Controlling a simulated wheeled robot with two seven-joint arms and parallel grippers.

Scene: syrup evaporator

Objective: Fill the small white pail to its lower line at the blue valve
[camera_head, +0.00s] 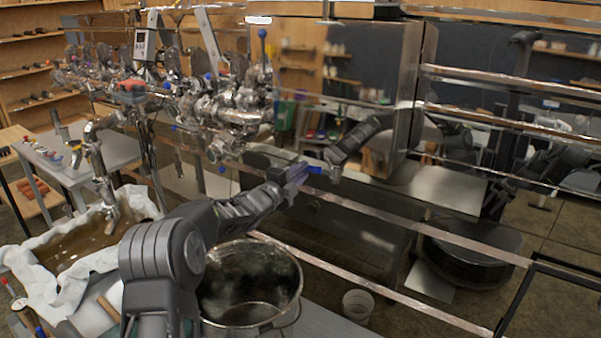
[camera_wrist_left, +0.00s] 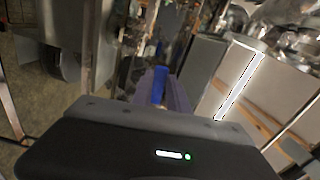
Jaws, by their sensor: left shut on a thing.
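My left gripper (camera_head: 297,174) reaches in front of the shiny evaporator wall and is shut on the blue valve's handle (camera_head: 316,168). In the left wrist view the blue handle (camera_wrist_left: 158,85) shows upright beside the purple finger (camera_wrist_left: 180,97). A small whitish pail (camera_head: 357,305) stands low down, right of the big metal pot and apart from my gripper. Its lines and fill level are too small to make out. I see no clear stream of liquid. My right gripper is not in view.
A large metal pot (camera_head: 250,283) stands below my left forearm. A cloth-lined basin (camera_head: 85,255) of brown liquid is at the left. Metal pipes and valves (camera_head: 235,108) crowd the area left of the evaporator (camera_head: 345,95). Copper-coloured rails cross the right side.

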